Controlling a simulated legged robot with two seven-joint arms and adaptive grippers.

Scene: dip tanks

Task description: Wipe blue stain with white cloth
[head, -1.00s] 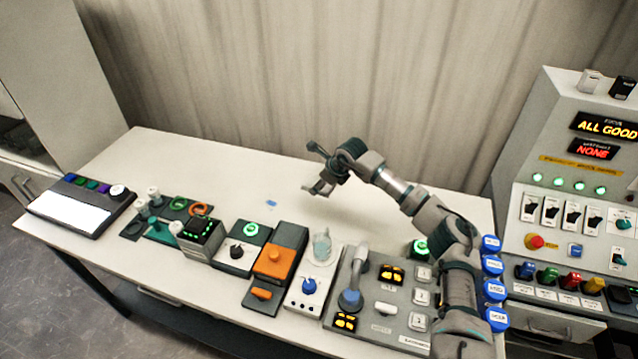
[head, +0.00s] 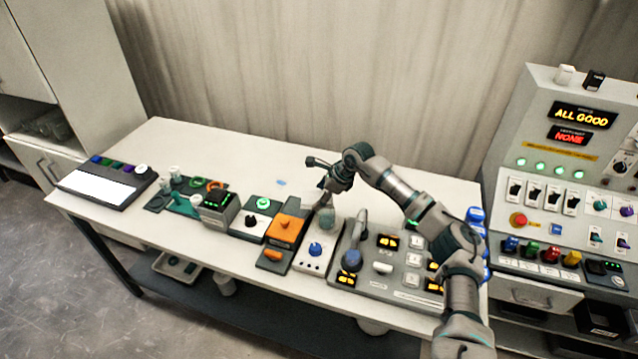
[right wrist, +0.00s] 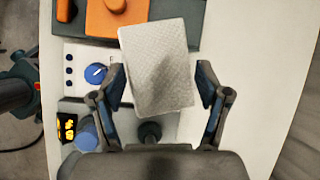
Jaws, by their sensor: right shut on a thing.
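The blue stain (head: 281,182) is a small light-blue patch on the white tabletop, towards the back. I cannot make out the cloth clearly in the head view. The stain does not show in the right wrist view. My left gripper is not in view.
A white module with a blue knob (head: 315,249), an orange module (head: 284,228) and a grey control panel (head: 385,268) line the table's front. More devices stand on the left. A tall control cabinet (head: 545,170) stands at right. The table's back strip around the stain is clear.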

